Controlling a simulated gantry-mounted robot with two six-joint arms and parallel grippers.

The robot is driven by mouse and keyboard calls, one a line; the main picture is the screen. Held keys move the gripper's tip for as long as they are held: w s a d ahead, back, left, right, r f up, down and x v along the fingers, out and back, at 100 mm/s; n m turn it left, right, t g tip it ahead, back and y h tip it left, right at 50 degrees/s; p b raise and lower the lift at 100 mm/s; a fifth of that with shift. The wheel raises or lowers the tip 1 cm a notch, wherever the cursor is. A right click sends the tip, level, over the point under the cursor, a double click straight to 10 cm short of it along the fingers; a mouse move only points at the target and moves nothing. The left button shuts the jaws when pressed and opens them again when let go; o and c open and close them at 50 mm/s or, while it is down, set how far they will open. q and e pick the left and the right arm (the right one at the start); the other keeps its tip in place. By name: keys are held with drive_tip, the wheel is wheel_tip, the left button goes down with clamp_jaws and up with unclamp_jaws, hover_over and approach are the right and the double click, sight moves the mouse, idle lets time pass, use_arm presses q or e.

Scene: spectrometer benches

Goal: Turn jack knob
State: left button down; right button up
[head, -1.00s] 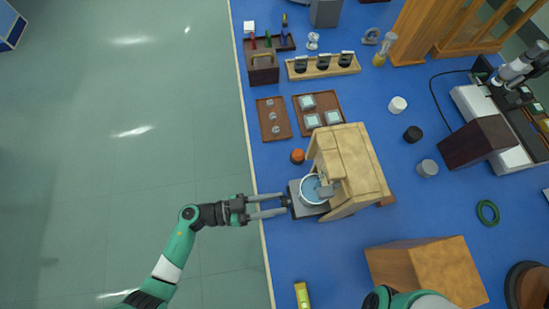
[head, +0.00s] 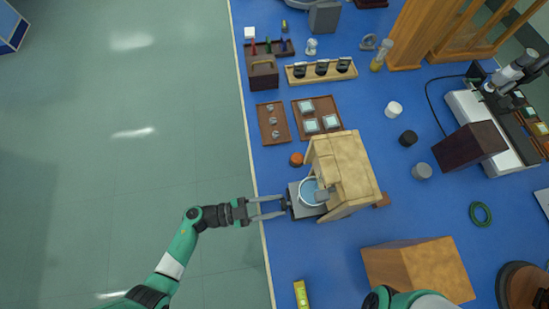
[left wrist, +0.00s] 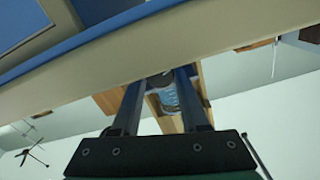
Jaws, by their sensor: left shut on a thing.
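The lab jack (head: 296,209) is a grey platform at the table's left edge, partly under a wooden housing. A round glass vessel with pale blue contents (head: 309,191) stands on it. The jack's small dark knob (head: 287,201) points left toward the edge. My left gripper (head: 284,206) reaches in from the left and is shut on the knob, one finger on each side. In the left wrist view, the two fingers (left wrist: 161,82) meet the dark knob, with the blue vessel behind it. My right gripper is not in view; only a green part of my right arm shows at the bottom.
The wooden housing (head: 345,172) stands right over the jack. An orange-capped item (head: 296,159) sits just behind it. A wooden block (head: 418,270) stands at front right, and a yellow item (head: 301,294) lies at the front edge. Brown trays (head: 273,122) lie farther back.

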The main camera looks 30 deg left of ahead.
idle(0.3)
use_arm(q)
drive_tip(key=shift+c, duration=2.1)
unclamp_jaws()
drive_tip(key=p+v, duration=0.1)
drive_tip(key=v, duration=1)
drive_tip(key=shift+s+a+p, duration=0.25)
drive_tip(key=shift+p, duration=0.05)
